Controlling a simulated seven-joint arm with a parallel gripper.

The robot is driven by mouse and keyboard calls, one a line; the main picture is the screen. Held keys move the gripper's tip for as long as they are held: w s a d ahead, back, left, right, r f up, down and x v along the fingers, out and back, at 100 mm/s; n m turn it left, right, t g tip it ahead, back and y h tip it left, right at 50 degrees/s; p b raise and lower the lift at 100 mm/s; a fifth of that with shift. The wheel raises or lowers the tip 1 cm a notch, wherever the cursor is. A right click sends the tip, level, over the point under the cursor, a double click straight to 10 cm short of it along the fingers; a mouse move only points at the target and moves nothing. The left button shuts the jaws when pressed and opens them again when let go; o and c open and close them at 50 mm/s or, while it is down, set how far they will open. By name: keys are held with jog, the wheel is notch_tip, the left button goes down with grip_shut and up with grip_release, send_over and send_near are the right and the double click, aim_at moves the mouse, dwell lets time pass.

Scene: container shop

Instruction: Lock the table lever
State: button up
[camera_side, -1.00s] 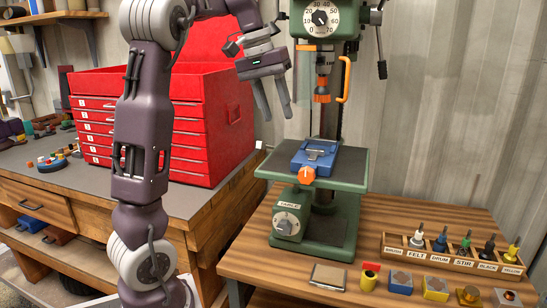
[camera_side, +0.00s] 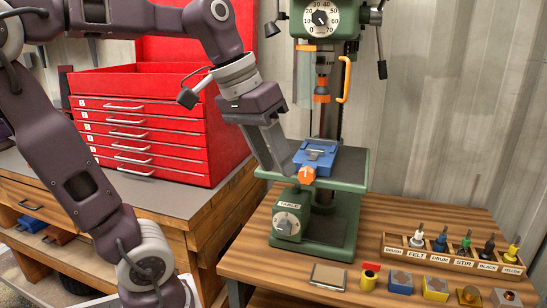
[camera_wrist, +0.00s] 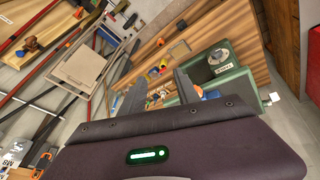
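The TABLE control (camera_side: 286,223) is a pale round plate with a small dark lever on the green base of the drill press. It also shows in the wrist view (camera_wrist: 219,57), upper right of the fingers. The exact angle of the small lever is too small to tell.
A blue vise (camera_side: 317,155) with an orange knob (camera_side: 307,174) sits on the green table close to my fingertips. A bit rack (camera_side: 455,258) and several small blocks stand on the wooden bench at right. A red tool chest (camera_side: 150,125) stands behind my arm.

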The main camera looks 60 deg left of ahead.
dwell(0.3)
jog(key=s+d+f+m+t, duration=0.1)
jog(key=s+d+f+m, duration=0.2)
jog(key=s+d+f, duration=0.4)
jog(key=w+a+r+n+y, duration=0.1)
jog(key=w+a+r+n, duration=0.15)
jog(key=w+a, duration=0.4)
jog(key=w+a+r+n+y, duration=0.2)
jog(key=w+a+r, duration=0.2)
jog(key=w+a, duration=0.3)
jog(key=w+a+f+n+g+y, duration=0.15)
jog(key=a+n, duration=0.25)
jog(key=a, duration=1.8)
jog(key=shift+g+h, duration=0.25)
jog(key=shift+g, duration=0.1)
jog(key=x, duration=0.6)
jog(key=shift+w+a+f, duration=0.1)
jog(key=shift+w, duration=0.3)
jog(key=shift+w+a+f, duration=0.15)
jog(key=shift+f, duration=0.3)
grip_shut()
